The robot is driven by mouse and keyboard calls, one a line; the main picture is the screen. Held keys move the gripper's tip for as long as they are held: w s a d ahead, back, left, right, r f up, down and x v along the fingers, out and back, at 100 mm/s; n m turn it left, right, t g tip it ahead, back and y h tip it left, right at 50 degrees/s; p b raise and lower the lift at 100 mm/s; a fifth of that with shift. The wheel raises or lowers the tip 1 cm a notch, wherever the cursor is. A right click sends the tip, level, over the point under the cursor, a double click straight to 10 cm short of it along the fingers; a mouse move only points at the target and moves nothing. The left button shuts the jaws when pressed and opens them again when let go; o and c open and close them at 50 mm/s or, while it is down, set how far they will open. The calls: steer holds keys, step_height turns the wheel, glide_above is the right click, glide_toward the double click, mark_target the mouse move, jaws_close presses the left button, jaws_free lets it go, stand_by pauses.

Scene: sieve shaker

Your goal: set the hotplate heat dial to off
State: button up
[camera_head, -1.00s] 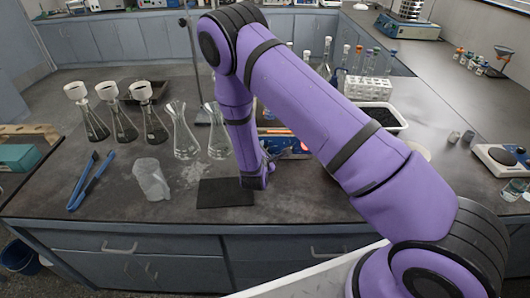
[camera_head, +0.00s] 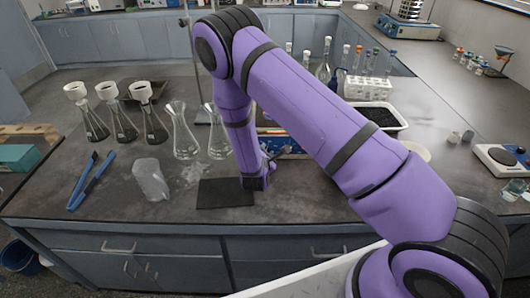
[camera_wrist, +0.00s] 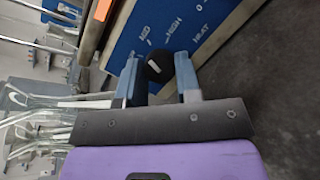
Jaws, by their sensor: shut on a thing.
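The hotplate's blue front panel (camera_wrist: 205,25) fills the top of the wrist view, with the words MED, HIGH and HEAT printed on it. The heat dial (camera_wrist: 160,69) is a round black knob with a short white mark. I cannot tell exactly which setting the mark points to. My gripper (camera_wrist: 158,76) is shut on the dial, with one grey-blue finger on each side of it. In the head view, the hotplate (camera_head: 290,151) is mostly hidden behind my purple arm. My gripper (camera_head: 268,164) shows there in front of its panel.
A dark mat (camera_head: 225,193) lies on the bench beside my gripper. A white tray (camera_head: 400,122) and a test tube rack (camera_head: 367,88) are behind my arm.

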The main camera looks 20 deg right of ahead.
steer(key=n+t, duration=0.1)
steer(key=n, duration=0.3)
steer(key=shift+f+n+y, duration=0.1)
steer(key=shift+n+y, duration=0.2)
steer(key=n+t+y, duration=0.1)
steer(key=n, duration=0.5)
steer(key=shift+s+d, duration=0.1)
steer(key=n+y, duration=0.1)
steer(key=n, duration=0.4)
steer(key=shift+d+n+y, duration=0.1)
steer(key=shift+n+y, duration=0.2)
steer(key=shift+y, duration=0.1)
steer(key=n+y, duration=0.1)
steer(key=n, duration=0.3)
steer(key=shift+d+n, duration=0.1)
steer(key=shift+n, duration=0.2)
steer(key=shift+s+n, duration=0.1)
steer(key=shift+n, duration=0.2)
steer(key=o, duration=0.9)
steer(key=v, duration=1)
steer(key=shift+s, duration=0.35)
